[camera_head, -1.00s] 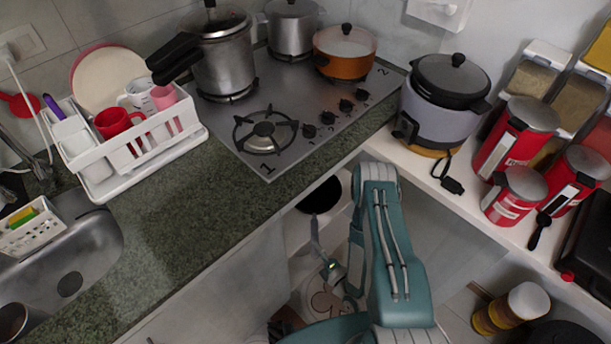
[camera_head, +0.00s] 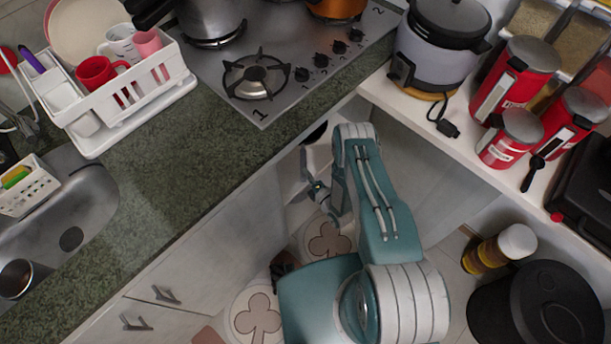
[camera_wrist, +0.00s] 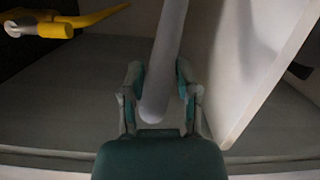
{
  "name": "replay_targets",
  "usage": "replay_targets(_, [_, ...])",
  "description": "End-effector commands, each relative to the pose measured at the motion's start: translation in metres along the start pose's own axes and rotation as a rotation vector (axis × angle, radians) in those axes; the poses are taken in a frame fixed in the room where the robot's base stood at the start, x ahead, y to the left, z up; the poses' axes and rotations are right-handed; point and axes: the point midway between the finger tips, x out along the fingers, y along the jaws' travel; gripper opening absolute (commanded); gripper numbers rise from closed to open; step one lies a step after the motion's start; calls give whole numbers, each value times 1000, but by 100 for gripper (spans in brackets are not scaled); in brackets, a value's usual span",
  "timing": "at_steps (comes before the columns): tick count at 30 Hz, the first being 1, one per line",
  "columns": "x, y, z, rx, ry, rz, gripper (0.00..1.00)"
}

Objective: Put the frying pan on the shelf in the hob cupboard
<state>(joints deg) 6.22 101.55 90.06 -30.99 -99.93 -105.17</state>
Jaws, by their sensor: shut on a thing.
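The frying pan (camera_head: 316,133) shows in the head view as a small dark patch below the counter edge. Its grey handle (camera_wrist: 166,60) runs up and away from me in the wrist view. My gripper (camera_wrist: 158,92) is shut on the handle near its end. In the head view my gripper (camera_head: 318,190) is low in the opening below the hob (camera_head: 290,50). The counter hides most of the pan. A grey flat surface inside the cupboard (camera_wrist: 60,105) spreads under the handle in the wrist view. I cannot tell whether the pan touches it.
A pale upright panel (camera_wrist: 262,60) stands close to the right of the handle. A yellow-handled item (camera_wrist: 70,22) lies at the upper left. The counter edge (camera_head: 215,165) overhangs my arm's left. A rice cooker (camera_head: 437,45) and red canisters (camera_head: 513,72) stand on the white shelf above right.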

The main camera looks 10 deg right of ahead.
Motion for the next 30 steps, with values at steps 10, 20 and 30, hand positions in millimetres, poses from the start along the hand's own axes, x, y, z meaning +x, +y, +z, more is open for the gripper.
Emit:
replay_targets(10, [16,-26,2,-3,-1,4,0])
replay_targets(20, [16,-49,-2,-2,-1,4,0])
replay_targets(30, [15,-50,-3,0,0,-1,75])
